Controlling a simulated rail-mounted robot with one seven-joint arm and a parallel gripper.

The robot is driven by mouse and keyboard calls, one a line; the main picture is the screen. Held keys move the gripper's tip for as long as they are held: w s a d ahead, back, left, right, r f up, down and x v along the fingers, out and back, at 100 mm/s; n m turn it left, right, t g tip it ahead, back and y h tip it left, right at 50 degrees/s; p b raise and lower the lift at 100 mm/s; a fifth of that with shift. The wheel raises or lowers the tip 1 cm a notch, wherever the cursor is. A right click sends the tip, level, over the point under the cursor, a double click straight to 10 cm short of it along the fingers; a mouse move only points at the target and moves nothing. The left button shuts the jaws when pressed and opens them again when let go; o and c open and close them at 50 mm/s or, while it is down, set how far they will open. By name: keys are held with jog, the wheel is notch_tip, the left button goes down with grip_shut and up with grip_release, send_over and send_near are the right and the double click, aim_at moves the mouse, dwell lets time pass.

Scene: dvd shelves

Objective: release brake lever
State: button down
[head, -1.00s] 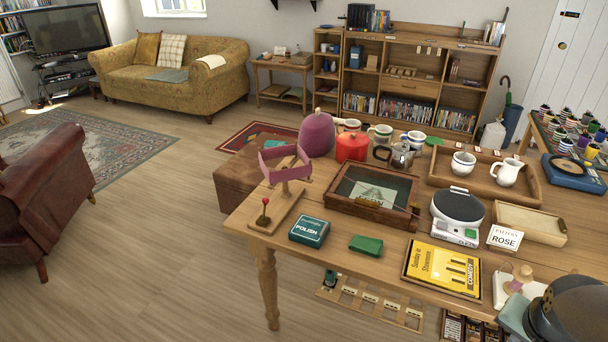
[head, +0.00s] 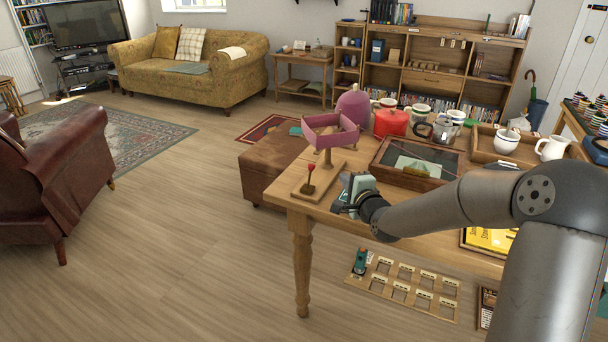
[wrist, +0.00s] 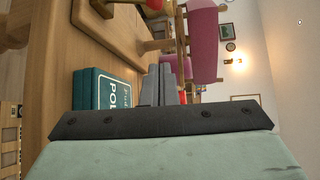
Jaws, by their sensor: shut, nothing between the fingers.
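The brake lever (head: 308,186) is a short stick with a red knob. It stands upright on the front end of a wooden base (head: 331,170), which also carries a post with a pink band (head: 332,134). In the wrist view the red knob (wrist: 155,4) is cut by the top edge, and the pink band (wrist: 204,40) is beyond the fingers. My gripper (head: 343,196) is to the right of the lever, apart from it, over the table's front left part. Its grey fingers (wrist: 159,85) are together and empty.
A teal polish tin (wrist: 103,90) lies on the table close beside my fingers; my gripper hides it in the head view. A framed glass-topped box (head: 413,163) is behind my arm. A red pot (head: 391,122) stands farther back. The table's left edge is near the lever's base.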

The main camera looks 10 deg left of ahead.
jog(key=shift+r, duration=0.1)
jog(key=x, duration=1)
jog(key=shift+w+a+b, duration=0.15)
jog(key=shift+a+b, duration=0.05)
jog(key=shift+b, duration=0.1)
jog(key=shift+s+a+r, duration=0.15)
jog(key=shift+s+a, duration=0.25)
jog(key=shift+s, duration=0.1)
jog(key=shift+s+a+r, duration=0.15)
jog(key=shift+s+a, duration=0.25)
jog(key=shift+s, duration=0.15)
jog(key=shift+s+a, duration=0.45)
jog(key=shift+s, duration=0.05)
